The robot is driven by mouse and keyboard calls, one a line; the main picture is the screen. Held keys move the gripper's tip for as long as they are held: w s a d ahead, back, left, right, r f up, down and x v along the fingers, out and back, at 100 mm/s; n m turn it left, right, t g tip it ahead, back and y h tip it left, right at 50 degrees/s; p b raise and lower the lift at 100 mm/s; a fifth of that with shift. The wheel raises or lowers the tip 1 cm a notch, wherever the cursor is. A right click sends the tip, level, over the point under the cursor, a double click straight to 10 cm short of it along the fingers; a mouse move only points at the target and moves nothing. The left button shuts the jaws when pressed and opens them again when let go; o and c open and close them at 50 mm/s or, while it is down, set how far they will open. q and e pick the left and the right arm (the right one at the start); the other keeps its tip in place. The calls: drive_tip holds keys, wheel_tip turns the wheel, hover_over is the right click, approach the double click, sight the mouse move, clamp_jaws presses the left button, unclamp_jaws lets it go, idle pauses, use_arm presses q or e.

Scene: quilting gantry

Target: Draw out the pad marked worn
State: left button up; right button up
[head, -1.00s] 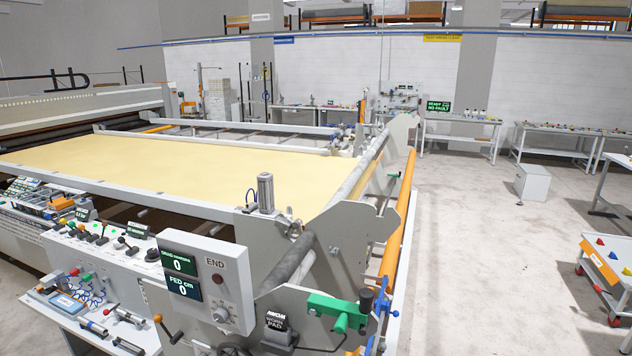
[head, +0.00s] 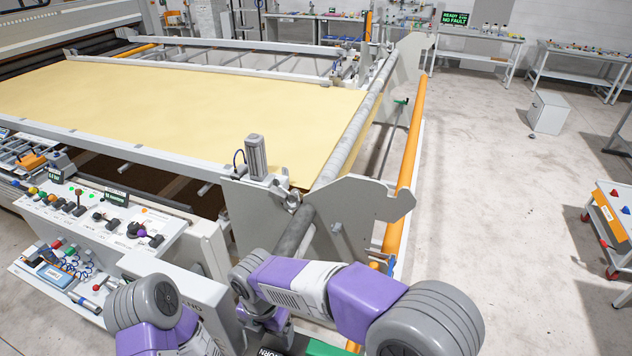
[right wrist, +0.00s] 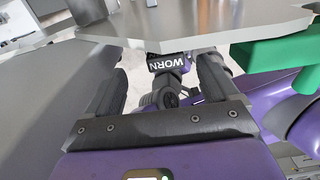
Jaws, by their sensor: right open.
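The black pad marked WORN (right wrist: 172,62) shows in the right wrist view, just under the edge of a grey plate. In the head view only a bit of its lettering (head: 270,351) shows at the bottom edge. My right gripper (right wrist: 160,68) is open, its two dark fingers on either side of the pad's label. I cannot tell whether they touch it. In the head view my right gripper (head: 266,322) points down at the machine's near end, mostly hidden by my arm. My left arm shows at the bottom left, but its gripper is out of view.
A green part (right wrist: 275,52) sits right beside the pad in the wrist view. The grey end plate (head: 350,205), roller (head: 300,230) and orange rail (head: 408,160) stand close beyond. The control panel (head: 95,215) is left. Open floor lies right.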

sight(270, 354)
drive_tip(key=s, duration=0.1)
drive_tip(key=s+r, duration=0.1)
drive_tip(key=s, duration=0.1)
drive_tip(key=shift+w+f, duration=0.3)
drive_tip(key=shift+w, duration=0.3)
drive_tip(key=shift+f, duration=0.25)
drive_tip(key=shift+s+f+b, duration=0.25)
drive_tip(key=shift+f+b, duration=0.35)
drive_tip(key=shift+b, duration=0.2)
wheel_tip(270, 354, down, 7)
drive_tip(key=b, duration=0.5)
drive_tip(key=shift+w+f, duration=0.1)
drive_tip(key=shift+w, duration=0.05)
use_arm(q)
wheel_tip(270, 354, down, 6)
drive_tip(key=s, duration=0.1)
drive_tip(key=shift+s+f, duration=0.25)
drive_tip(key=shift+s, duration=0.05)
drive_tip(key=shift+r, duration=0.25)
